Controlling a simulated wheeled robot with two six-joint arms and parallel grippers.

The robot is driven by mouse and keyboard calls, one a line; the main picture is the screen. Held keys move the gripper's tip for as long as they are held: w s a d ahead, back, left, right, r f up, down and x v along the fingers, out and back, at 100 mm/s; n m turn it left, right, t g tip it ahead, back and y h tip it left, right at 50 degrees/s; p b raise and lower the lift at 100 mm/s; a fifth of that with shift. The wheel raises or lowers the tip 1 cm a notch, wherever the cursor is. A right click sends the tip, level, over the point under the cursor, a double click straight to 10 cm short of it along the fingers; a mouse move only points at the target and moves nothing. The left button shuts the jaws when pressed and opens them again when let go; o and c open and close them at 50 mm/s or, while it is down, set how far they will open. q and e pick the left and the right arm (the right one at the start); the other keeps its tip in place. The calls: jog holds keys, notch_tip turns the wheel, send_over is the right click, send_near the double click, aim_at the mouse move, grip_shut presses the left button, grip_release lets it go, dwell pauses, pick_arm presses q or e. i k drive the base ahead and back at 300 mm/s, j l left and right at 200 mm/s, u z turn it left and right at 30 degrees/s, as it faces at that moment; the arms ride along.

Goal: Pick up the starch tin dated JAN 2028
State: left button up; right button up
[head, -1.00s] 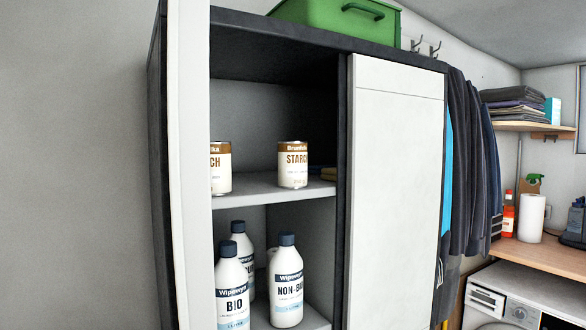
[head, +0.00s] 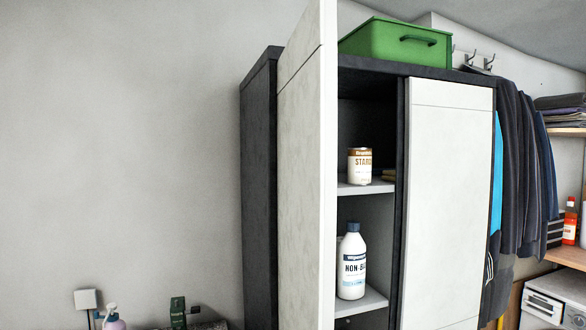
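One starch tin (head: 359,167), white with a brown top band, stands upright on the upper shelf (head: 366,188) of the dark cabinet in the head view. Its label reads "STARC", cut off at the edge; no date can be read from here. The open white cabinet door (head: 306,170) hides the left part of the shelf, so a second tin cannot be seen now. Neither of my grippers shows in the head view.
A white NON-BIO bottle (head: 351,262) stands on the lower shelf. The right cabinet door (head: 450,190) is shut. A green box (head: 396,42) sits on top. Dark clothes (head: 522,160) hang at right. Bare wall fills the left.

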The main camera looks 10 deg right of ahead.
aim_at(360, 159)
jog(key=i+l+u, duration=0.15)
jog(key=l+u, duration=0.2)
jog(key=i+l+u, duration=0.1)
jog(key=l+u, duration=0.65)
jog(key=l, duration=0.15)
